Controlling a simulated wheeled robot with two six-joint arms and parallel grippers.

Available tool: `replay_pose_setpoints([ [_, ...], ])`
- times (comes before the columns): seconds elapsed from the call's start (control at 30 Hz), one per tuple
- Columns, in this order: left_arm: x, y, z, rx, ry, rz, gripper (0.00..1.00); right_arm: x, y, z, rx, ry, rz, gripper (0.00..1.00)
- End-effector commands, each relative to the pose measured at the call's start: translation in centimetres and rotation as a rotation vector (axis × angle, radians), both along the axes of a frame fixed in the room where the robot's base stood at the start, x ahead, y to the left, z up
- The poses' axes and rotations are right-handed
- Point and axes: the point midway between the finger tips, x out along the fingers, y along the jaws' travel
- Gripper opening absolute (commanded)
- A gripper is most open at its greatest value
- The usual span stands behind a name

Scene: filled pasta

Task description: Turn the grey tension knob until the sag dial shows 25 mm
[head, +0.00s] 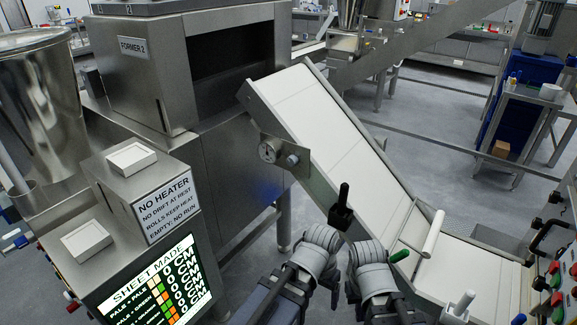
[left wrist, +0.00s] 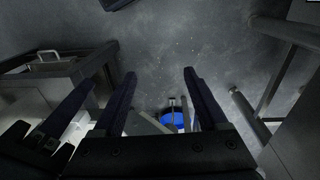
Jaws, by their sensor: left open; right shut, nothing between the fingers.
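The sag dial (head: 268,151) is a small round gauge on a metal plate at the conveyor's upper side in the head view. Its reading is too small to tell. The grey tension knob (head: 292,160) sits just right of it, with no gripper touching it. My left gripper (left wrist: 160,75) is open and empty over the floor in the left wrist view. My right gripper (left wrist: 90,83) appears beside it, shut and empty. In the head view both wrists are below and right of the knob, well apart from it, and their fingers are mostly hidden.
The sloping conveyor (head: 340,135) runs from the former (head: 140,85) down to the right. A dark upright handle (head: 343,195) and a green handle (head: 399,256) stand near its near side. A display screen (head: 160,285) is at lower left. Floor is open below the knob.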

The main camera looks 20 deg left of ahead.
Motion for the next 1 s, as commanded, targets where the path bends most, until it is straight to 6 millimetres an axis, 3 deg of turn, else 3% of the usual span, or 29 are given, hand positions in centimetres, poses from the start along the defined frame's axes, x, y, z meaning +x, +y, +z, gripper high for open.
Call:
replay_pose_setpoints([
  [0.03,2.1,-0.3,-0.6,-0.100,-0.027,0.024,0.76,0.0,0.0,-0.9,0.000,0.000,0.000,0.00],
  [0.13,6.6,-1.1,0.0,-0.336,-0.120,0.075,0.76,0.0,0.0,-2.0,0.000,0.000,0.000,0.00],
  [0.27,13.1,0.2,2.7,-0.621,-0.300,0.180,0.76,0.0,0.0,-3.2,0.000,0.000,0.000,0.00],
  [0.37,18.0,3.5,5.9,-0.805,-0.470,0.288,0.76,0.0,0.0,-4.2,0.000,0.000,0.000,0.00],
  [0.5,23.2,10.4,10.4,-0.994,-0.706,0.456,0.76,0.0,0.0,-5.2,0.000,0.000,0.000,0.00],
  [0.6,25.2,15.4,12.8,-1.076,-0.843,0.562,0.76,0.0,0.0,-5.8,0.000,0.000,0.000,0.00],
  [0.73,26.4,20.1,14.8,-1.137,-0.957,0.658,0.76,0.0,0.0,-6.1,0.000,0.000,0.000,0.00],
  [0.83,26.7,21.8,15.5,-1.158,-0.998,0.695,0.76,0.0,0.0,-6.2,0.000,0.000,0.000,0.00],
  [1.0,26.8,22.2,15.8,-1.164,-1.011,0.706,0.76,0.0,0.0,-6.2,0.000,0.000,0.000,0.00],
])
